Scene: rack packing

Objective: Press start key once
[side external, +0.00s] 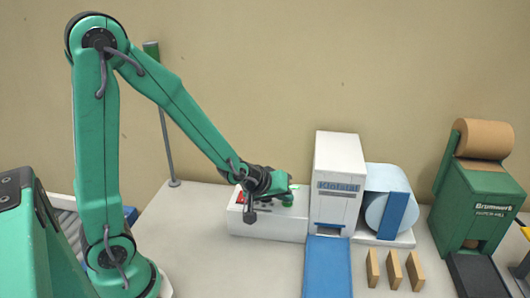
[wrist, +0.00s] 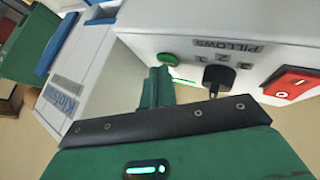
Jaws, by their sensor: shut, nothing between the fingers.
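A round green key (wrist: 168,58) sits on the face of a white control box (wrist: 215,22), beside a black dial knob (wrist: 217,77) under the printed word "PILLOWS". My gripper (wrist: 159,72) is shut and empty, its fingertips right by the green key. I cannot tell whether they touch it. A thin bright green strip (wrist: 184,82) shows next to the fingers. In the side view, my gripper (side external: 286,200) is low over the control box (side external: 262,229), and it hides most of the controls there.
A red rocker switch (wrist: 292,83) is right of the knob. The white Klofatal machine (side external: 338,178) stands right of the box, with a blue chute (side external: 328,268) in front and a pale blue roll (side external: 375,212) beside it. Several tan blocks (side external: 394,269) and a green Brumwerk machine (side external: 474,205) stand farther right.

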